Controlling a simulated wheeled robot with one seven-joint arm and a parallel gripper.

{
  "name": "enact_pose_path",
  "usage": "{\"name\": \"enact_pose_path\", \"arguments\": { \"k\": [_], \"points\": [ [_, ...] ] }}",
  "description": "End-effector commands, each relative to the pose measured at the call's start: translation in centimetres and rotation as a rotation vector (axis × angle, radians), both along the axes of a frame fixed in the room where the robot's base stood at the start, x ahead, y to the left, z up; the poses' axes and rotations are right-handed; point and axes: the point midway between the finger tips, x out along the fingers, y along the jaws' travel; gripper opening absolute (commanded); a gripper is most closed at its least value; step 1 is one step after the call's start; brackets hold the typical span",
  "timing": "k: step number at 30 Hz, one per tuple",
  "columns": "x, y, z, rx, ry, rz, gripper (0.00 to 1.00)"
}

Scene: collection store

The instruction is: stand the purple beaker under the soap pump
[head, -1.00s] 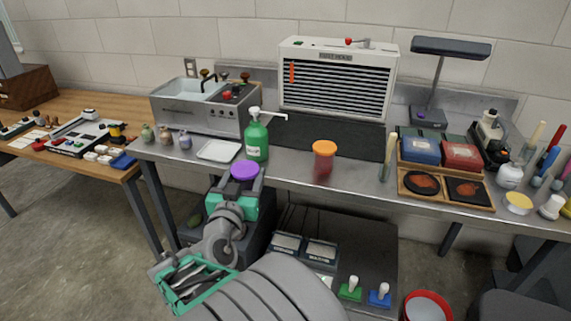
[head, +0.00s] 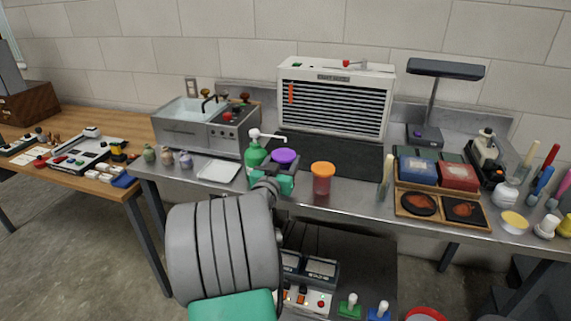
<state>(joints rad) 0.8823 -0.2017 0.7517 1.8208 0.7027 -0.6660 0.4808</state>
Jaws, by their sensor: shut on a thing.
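The purple beaker (head: 284,156) is held in my gripper (head: 284,168), which is shut on it. Only its purple top shows clearly; the jaws and wrist hide the lower part. The beaker is over the metal bench, just right of the green soap pump bottle (head: 256,158). The pump's white spout (head: 272,136) points right, toward the beaker, and appears above and a little left of it. I cannot tell whether the beaker's base touches the bench.
An orange-topped red jar (head: 322,180) stands close to the right of my gripper. A white tray (head: 218,171) lies left of the pump bottle. A dark mat (head: 345,155) and a louvred white cabinet (head: 335,100) are behind. A candle-like stick (head: 386,175) stands farther right.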

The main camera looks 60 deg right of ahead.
Motion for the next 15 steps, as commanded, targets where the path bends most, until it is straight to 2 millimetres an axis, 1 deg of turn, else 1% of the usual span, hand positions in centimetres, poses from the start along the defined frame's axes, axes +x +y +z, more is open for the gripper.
{"name": "enact_pose_path", "arguments": {
  "k": [1,7,15],
  "points": [
    [0.1,-0.7,0.1,0.001,-0.001,-0.001,0.16],
    [0.3,-2.1,0.1,-0.001,-0.001,0.0,0.16],
    [0.4,-2.1,-3.3,0.0,0.001,0.002,0.16]
  ]
}}
